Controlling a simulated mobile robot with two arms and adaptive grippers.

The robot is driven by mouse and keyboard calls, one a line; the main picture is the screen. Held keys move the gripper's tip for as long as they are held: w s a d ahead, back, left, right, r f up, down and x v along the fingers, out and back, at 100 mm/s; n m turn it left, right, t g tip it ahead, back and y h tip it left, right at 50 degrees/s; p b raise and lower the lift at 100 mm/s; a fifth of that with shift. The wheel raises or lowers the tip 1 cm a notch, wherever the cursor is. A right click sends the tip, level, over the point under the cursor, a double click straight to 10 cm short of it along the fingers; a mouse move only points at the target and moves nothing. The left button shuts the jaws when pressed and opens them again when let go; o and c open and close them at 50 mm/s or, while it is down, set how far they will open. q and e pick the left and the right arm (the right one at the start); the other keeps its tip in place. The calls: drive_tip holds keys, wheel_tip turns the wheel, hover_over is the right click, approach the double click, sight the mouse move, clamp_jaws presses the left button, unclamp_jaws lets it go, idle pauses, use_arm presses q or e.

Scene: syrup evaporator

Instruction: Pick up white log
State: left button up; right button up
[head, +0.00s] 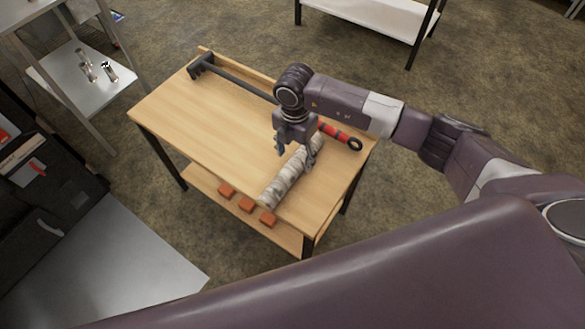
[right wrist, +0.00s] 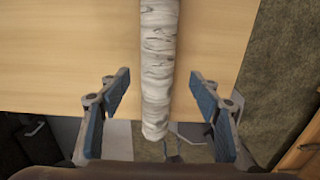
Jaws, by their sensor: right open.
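The white log (head: 287,182), with grey birch-like bark, lies on the wooden table (head: 190,120) near its right end, and its lower end reaches the table's near edge. In the right wrist view the log (right wrist: 158,70) runs down the middle between the two blue-padded fingers. My right gripper (head: 297,155) is above the log, with its fingers spread. In the right wrist view the right gripper (right wrist: 163,110) is open, with a gap on each side of the log. The gripper and wrist hide part of the log in the head view. My left gripper is not in view.
A long dark-handled tool with a red grip (head: 335,130) lies along the table's far side, partly behind my right arm. Several orange blocks (head: 246,205) sit on the lower shelf. A shelf with small glass bottles (head: 88,70) stands at the left. The table's left half is clear.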

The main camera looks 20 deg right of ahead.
sight(292, 165)
drive_tip(key=f, duration=0.5)
drive_tip(key=shift+a+f+p, duration=0.25)
drive_tip(key=shift+a+p, duration=0.05)
drive_tip(key=shift+a, duration=0.05)
drive_tip(key=c, duration=1.5)
